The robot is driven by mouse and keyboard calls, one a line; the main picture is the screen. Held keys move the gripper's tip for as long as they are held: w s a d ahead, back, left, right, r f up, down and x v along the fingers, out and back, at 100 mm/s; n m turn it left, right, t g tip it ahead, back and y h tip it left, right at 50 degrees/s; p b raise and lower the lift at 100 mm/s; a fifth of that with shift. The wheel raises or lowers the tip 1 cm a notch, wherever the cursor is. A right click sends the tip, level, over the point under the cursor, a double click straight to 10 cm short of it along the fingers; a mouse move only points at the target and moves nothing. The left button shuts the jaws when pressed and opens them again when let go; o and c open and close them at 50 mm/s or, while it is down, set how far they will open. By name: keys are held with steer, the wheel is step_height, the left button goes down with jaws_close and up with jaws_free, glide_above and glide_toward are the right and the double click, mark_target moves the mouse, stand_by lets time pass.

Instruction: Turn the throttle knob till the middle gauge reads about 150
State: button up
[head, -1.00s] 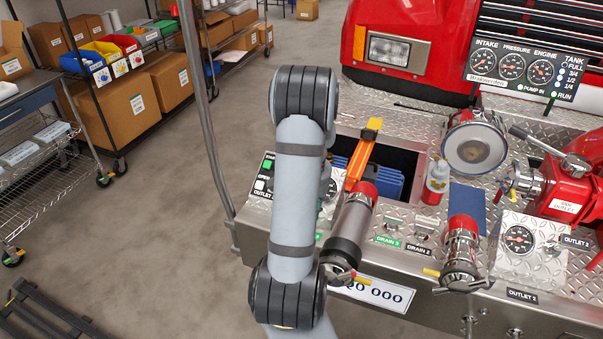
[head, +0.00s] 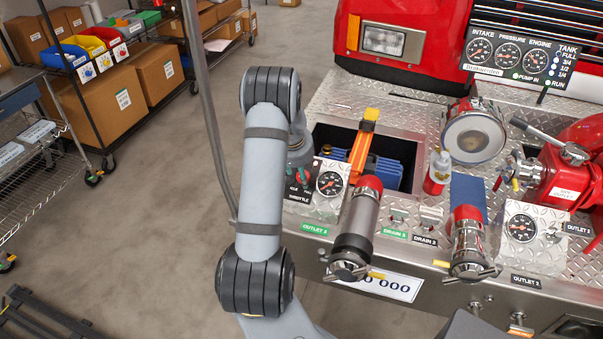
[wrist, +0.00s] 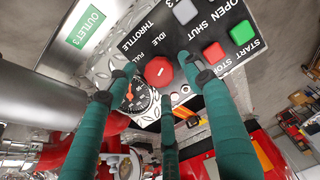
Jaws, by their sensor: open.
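The red throttle knob (wrist: 158,71) sits on a black panel with IDLE and FULL labels in the wrist view. My gripper (wrist: 157,84) is open, its green fingers spread around the knob; I cannot tell whether any touches it. In the head view the knob (head: 304,177) shows small below my wrist, among my gripper's fingers (head: 299,175). The middle gauge (head: 507,55), marked PRESSURE, is on the dark panel at the upper right. Its needle is too small to read surely.
A small gauge (head: 330,184) stands just right of the knob, close to my fingers. A chrome outlet pipe (head: 356,228) with a red collar lies further right. An orange-yellow bar (head: 363,145) rises from the opening behind. Open floor lies to the left.

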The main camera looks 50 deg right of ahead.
steer(key=shift+x, duration=0.95)
steer(key=shift+d+f, duration=0.1)
steer(key=shift+f, duration=0.1)
steer(key=shift+s, duration=0.1)
steer(key=shift+c, duration=1.1)
steer(key=c, duration=0.9)
